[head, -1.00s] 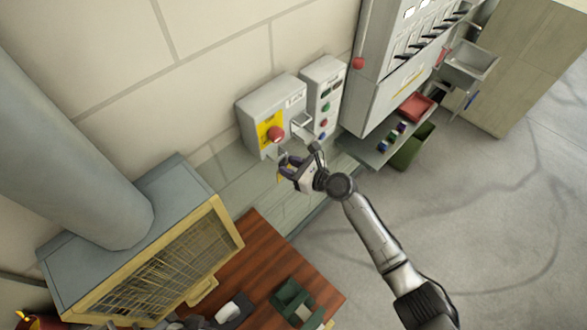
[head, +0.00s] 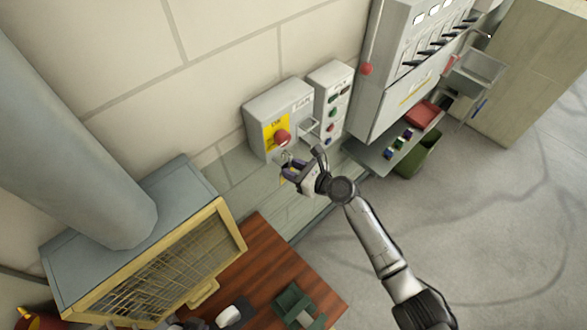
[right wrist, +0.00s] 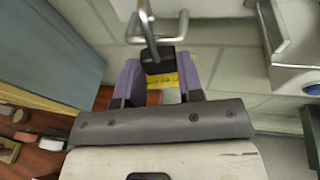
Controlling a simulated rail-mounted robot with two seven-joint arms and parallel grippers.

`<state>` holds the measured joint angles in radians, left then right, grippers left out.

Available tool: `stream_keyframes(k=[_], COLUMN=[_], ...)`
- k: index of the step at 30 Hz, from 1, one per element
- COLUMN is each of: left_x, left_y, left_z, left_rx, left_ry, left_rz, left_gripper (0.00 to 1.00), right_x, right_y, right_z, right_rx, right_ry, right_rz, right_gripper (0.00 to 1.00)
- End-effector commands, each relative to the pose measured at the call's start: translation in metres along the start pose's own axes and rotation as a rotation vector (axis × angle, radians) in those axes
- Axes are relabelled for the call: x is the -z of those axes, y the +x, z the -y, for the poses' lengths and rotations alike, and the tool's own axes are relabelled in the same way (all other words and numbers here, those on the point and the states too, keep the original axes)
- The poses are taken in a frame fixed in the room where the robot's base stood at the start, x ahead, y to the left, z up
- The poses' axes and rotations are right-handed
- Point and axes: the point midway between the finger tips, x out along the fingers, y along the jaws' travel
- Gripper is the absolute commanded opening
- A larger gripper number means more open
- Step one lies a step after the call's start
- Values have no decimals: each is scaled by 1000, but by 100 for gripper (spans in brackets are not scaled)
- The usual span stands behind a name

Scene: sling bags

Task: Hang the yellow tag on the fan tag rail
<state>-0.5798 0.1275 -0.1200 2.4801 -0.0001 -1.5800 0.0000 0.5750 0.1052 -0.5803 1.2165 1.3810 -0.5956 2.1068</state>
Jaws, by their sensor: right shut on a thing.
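The yellow tag (right wrist: 163,80), with a dark block (right wrist: 158,62) and a thin metal rod rising from it, sits between the purple fingers of my right gripper (right wrist: 158,84). In the head view my right gripper (head: 289,169) is shut on the tag, just below the grey box (head: 279,109) with a yellow plate and red knob. A bent metal bar (right wrist: 176,38), seemingly the tag rail, passes close to the rod in the right wrist view. I cannot tell whether the rod hooks over it. A metal bracket (head: 309,127) shows beside the grey box. I cannot make out my left gripper.
A second grey box (head: 331,100) with buttons is on the wall to the right. A wooden table (head: 262,262) and a yellow-framed grille unit (head: 160,262) are at the lower left. A shelf with a red tray (head: 422,113) and a green bin (head: 418,153) stand at right.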

Motion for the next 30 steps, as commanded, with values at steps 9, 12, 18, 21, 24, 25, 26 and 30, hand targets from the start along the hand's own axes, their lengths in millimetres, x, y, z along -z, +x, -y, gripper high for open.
stream_keyframes(k=[9, 12, 18, 21, 24, 25, 26, 30], left_x=[-2, -3, -4, -4, -4, -4, -4, -4], left_y=[10, 12, 14, 14, 14, 14, 14, 14], left_z=[-4, -4, -4, -4, -3, -3, -2, -1], left_rx=[-8, -10, -10, -9, -7, -6, -5, -1], left_ry=[-11, -13, -12, -11, -8, -7, -6, -2], left_rz=[-2, -2, -2, -1, -1, -1, -1, 0], left_gripper=[0, 0, 0, 0, 0, 0, 0, 0], right_x=[14, 17, 20, 20, 20, 20, 20, 20], right_y=[3, 4, 5, 5, 5, 5, 5, 5], right_z=[0, 0, 0, 0, 0, 0, 0, 0], right_rx=[0, 0, 0, 0, 0, 0, 0, 0], right_ry=[1, 2, 1, 1, 1, 1, 1, 1], right_rz=[0, 0, 0, 0, 0, 0, 0, 0], right_gripper=[0, 0, 0, 0, 36, 38, 41, 55])
